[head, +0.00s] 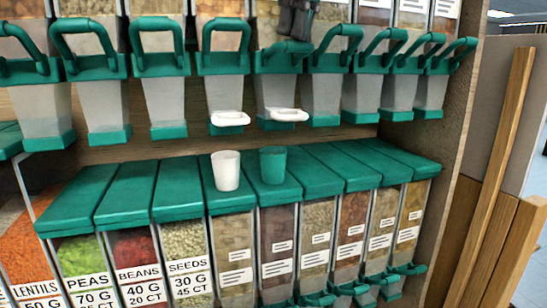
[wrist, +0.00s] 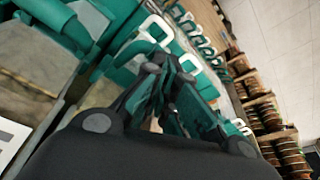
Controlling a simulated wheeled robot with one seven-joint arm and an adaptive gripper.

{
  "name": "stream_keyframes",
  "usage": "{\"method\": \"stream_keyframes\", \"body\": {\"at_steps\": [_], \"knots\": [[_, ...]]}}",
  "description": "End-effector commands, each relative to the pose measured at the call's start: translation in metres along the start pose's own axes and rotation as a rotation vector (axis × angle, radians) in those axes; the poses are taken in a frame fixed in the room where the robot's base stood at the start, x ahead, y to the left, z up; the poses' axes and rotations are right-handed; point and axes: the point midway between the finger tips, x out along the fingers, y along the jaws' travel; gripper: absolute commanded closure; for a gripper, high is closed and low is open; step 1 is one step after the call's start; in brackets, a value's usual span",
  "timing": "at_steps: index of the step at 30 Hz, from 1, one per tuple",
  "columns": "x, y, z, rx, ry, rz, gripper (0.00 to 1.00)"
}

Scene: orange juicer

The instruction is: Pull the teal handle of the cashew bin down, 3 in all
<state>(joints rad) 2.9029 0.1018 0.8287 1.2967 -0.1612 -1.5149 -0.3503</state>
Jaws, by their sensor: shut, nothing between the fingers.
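My gripper (head: 292,38) is shut at the upper row of bins, just above one bin's teal front. It also shows in the wrist view (wrist: 168,75), fingers together, with nothing seen between them. That bin's teal part (head: 277,62) shows no raised handle loop, unlike its neighbours; the gripper partly covers the spot, so I cannot tell the handle's exact position or whether they touch. The neighbouring teal handle (head: 222,36) on the left stands up. No cashew label is readable. A white spout-like piece (head: 288,114) sits under the bin's clear chute.
A white cup (head: 226,171) and a teal cup (head: 272,165) stand on the teal lids of the lower bins. Another white piece (head: 230,118) is under the chute to the left. Raised handles (head: 337,42) crowd the right. A wooden side panel (head: 455,120) bounds the shelf.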

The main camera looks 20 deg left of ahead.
Motion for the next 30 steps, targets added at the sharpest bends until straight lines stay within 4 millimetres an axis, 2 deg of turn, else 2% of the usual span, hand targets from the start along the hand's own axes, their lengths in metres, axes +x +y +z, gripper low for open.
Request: {"method": "stream_keyframes", "body": {"at_steps": [21,30], "knots": [[-0.043,0.004,-0.018,0.001,0.0,0.0,1.0],[-0.047,0.005,-0.019,0.0,0.0,-0.001,1.0]]}}
